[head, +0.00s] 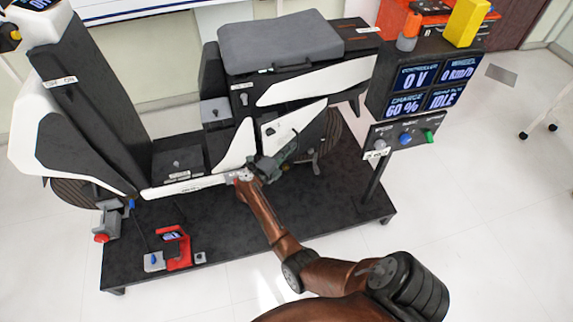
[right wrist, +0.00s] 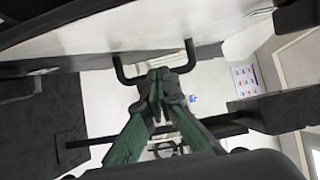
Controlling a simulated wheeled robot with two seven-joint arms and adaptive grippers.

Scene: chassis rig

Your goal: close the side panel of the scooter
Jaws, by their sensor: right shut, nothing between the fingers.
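The scooter (head: 282,45) stands on a dark platform, with a grey seat and white and black body parts. Its white side panel (head: 312,116) is on the lower body below the seat; I cannot tell how far it stands open. In the right wrist view a pale panel face (right wrist: 95,40) carries a dark U-shaped handle (right wrist: 189,52). My right gripper (head: 283,156) is at the panel's lower edge. In the right wrist view its green fingers (right wrist: 157,88) are together and empty, overlapping the handle in the picture; contact is unclear. My left gripper is not in view.
A display post (head: 408,88) with readouts and knobs stands at the right of the platform (head: 330,215). A red tool (head: 178,250) lies at the platform's front left. An orange item and a yellow block (head: 466,22) are at the back right.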

